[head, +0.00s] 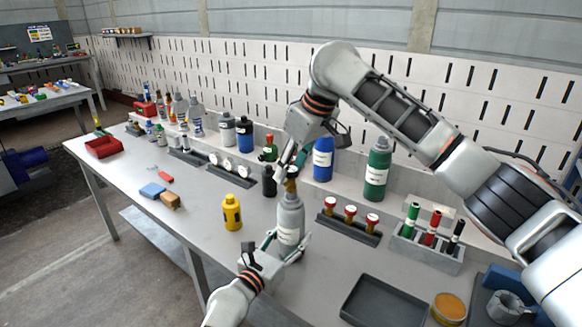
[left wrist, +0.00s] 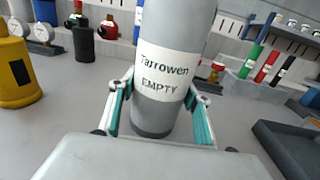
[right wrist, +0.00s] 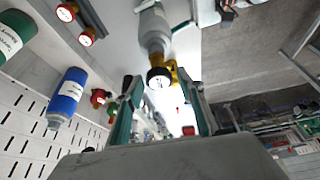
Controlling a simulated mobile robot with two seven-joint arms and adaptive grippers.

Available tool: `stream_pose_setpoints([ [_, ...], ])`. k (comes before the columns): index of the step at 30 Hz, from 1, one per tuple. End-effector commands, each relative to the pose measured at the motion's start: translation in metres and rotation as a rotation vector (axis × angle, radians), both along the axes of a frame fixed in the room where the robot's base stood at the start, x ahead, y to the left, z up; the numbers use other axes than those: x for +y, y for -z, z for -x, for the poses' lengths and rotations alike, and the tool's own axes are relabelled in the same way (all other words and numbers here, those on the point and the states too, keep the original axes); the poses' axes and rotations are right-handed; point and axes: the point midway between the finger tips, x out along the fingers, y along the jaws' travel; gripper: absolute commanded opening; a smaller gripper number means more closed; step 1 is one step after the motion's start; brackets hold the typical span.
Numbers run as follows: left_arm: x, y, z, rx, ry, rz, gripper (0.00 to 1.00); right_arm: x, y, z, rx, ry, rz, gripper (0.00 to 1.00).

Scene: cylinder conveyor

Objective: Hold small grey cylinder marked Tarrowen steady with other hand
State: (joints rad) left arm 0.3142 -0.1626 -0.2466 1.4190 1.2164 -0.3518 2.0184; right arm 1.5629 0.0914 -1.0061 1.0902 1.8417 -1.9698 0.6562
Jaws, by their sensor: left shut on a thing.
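The small grey cylinder (head: 290,220) stands upright on the workbench. Its white label reads "Tarrowen EMPTY" in the left wrist view (left wrist: 165,75). My left gripper (head: 285,247) is shut on the lower part of its body, with one teal-padded finger on each side. On top is a brass valve (head: 291,185) with a black knob, which also shows in the right wrist view (right wrist: 158,78). My right gripper (head: 287,160) is open just above the valve, its fingers spread to either side. I cannot tell whether they touch the valve.
A yellow cylinder (head: 232,212) and a small black cylinder (head: 269,181) stand to the left. Blue (head: 323,158) and green (head: 377,170) cylinders stand behind. A red-knobbed valve rack (head: 349,219) and dark tray (head: 385,302) lie to the right.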

Motion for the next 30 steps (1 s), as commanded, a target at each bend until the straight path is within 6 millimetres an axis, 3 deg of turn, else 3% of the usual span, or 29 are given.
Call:
stream_pose_setpoints([
  [13,-0.0003,0.0001,0.0001,0.001,0.0,0.001,0.22,0.0003,-0.0007,0.0,-0.003,0.442,0.002,0.38],
  [26,-0.0002,0.0001,0.0001,0.001,0.0,0.001,0.22,0.0002,-0.0002,0.0001,-0.001,0.502,0.002,0.38],
  [30,-0.0003,0.0002,0.0002,0.0,0.0,0.0,0.22,0.0009,-0.0011,0.0003,-0.004,0.61,0.003,0.38],
])
